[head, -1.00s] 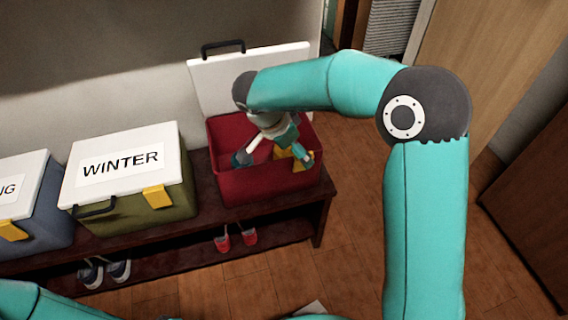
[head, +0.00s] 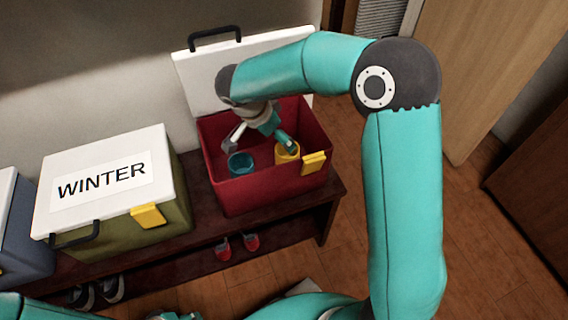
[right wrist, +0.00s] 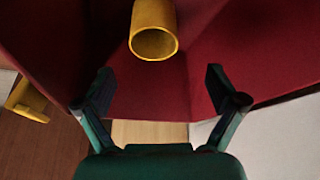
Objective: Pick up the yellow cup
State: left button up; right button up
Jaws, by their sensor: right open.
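The yellow cup (head: 287,154) stands inside the open red box (head: 262,190), towards its right side. My right gripper (head: 261,146) is above the box with its fingers spread, one of them close over the yellow cup. In the right wrist view the yellow cup (right wrist: 154,28) lies beyond the open fingertips (right wrist: 160,84), in line with the gap between them and not held. Its round rim faces the camera. A teal cup (head: 240,165) sits to the left in the same box.
The box's white lid (head: 190,75) stands open behind it. A green box labelled WINTER (head: 160,222) is to the left on the dark bench (head: 200,240). Red shoes (head: 237,247) are on the shelf below. Wooden floor is free at right.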

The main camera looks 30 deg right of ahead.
jog(key=b+x, duration=0.1)
jog(key=x, duration=0.4)
jog(key=shift+s+d+f, duration=0.1)
jog(key=shift+d+f, duration=0.15)
jog(key=shift+f, duration=0.05)
jog(key=b+x, duration=0.1)
jog(key=x, duration=0.4)
jog(key=shift+s+a+f+b, duration=0.1)
jog(key=shift+s+f+b, duration=0.05)
jog(key=shift+s+b, duration=0.15)
jog(key=c, duration=1.2)
